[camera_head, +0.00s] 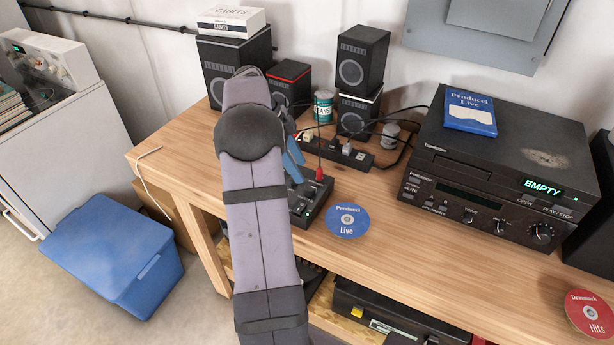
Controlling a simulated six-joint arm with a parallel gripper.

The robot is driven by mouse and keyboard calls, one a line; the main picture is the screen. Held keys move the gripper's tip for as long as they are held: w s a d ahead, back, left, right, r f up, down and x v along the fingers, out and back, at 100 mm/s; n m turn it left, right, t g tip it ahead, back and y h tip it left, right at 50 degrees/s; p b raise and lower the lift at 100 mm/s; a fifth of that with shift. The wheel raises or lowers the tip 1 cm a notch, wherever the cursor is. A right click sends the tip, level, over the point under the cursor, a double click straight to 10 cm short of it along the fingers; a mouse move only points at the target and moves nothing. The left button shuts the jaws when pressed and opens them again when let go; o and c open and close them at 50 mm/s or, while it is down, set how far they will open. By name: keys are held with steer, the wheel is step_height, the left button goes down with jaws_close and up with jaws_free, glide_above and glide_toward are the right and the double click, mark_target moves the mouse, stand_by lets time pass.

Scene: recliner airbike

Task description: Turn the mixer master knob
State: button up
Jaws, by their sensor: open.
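The mixer (312,201) is a small black box on the wooden table, with its left part hidden behind my arm. A red plug (319,174) stands at its upper edge with a cable rising from it. Its knobs are too small and too covered to tell which is the master knob. My gripper (294,160) has blue fingers and shows just past the right side of my arm, in front of the mixer's far left part. It is open, and I see nothing held in it. I cannot tell whether it touches the mixer.
A blue "Live" disc (347,221) lies just right of the mixer. Behind are a power strip (347,153), cables, a can (324,106) and black speakers (362,58). A CD player (500,170) fills the right.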

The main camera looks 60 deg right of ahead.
mark_target(309, 187)
steer(key=shift+p+x, duration=1.45)
steer(key=shift+x, duration=2.3)
steer(key=shift+w+a, duration=0.1)
steer(key=c, duration=1.1)
steer(key=shift+o, duration=0.2)
steer(key=shift+f, duration=0.1)
